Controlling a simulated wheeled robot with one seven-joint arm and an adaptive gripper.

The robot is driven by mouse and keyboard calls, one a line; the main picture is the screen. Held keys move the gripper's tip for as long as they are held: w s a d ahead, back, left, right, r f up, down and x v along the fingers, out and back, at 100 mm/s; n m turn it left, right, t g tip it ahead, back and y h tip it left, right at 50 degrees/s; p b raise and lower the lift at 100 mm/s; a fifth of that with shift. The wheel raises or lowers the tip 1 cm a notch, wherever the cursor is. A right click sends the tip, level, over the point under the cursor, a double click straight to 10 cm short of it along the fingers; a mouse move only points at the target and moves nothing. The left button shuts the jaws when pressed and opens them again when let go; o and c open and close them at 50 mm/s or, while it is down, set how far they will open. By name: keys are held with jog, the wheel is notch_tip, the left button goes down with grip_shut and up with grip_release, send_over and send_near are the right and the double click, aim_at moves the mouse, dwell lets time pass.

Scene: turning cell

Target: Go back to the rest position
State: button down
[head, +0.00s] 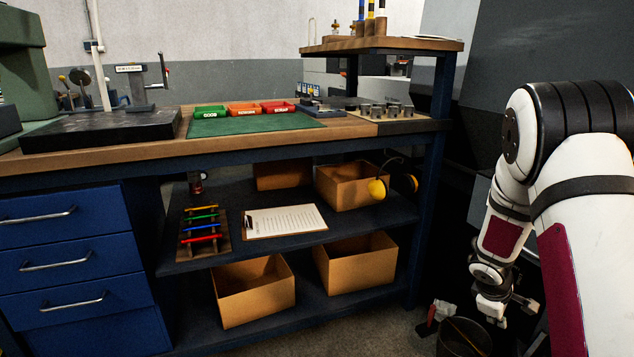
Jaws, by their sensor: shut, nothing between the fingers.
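My arm comes in from the right side of the head view, folded with its forearm hanging down.
A green mat (255,125) with green, orange and red trays (274,107) lies on the bench. Cardboard boxes (253,301), a clipboard (284,222) and coloured-handled tools (201,228) are on the lower shelves.

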jog(key=s+a+r+m+g, duration=0.1)
jog(key=s+a+r+m, duration=0.25)
jog(key=s+r, duration=0.55)
jog(key=s+a+r+m, duration=0.3)
jog(key=s+a+r, duration=0.2)
jog(key=r, duration=0.7)
jog(key=s+a+r+m+y, duration=0.1)
jog(key=s+a+r+y, duration=0.1)
jog(key=s+a, duration=0.55)
jog(key=s+a+r+m+g+y, duration=0.1)
jog(key=s+a, duration=0.3)
jog(key=s, duration=0.6)
jog(key=s+a+r+m+y, duration=0.1)
jog(key=s+a+r+y, duration=0.1)
jog(key=s+a, duration=0.5)
notch_tip(320, 180, up, 34)
jog(key=s+d+t+p, duration=0.1)
jog(key=d+t+p, duration=0.1)
jog(key=p, duration=3)
jog(key=shift+s+n+t, duration=0.3)
jog(key=shift+n+t, duration=0.15)
jog(key=shift+t, duration=0.45)
jog(key=shift+d+r, duration=0.1)
jog(key=shift+d, duration=0.15)
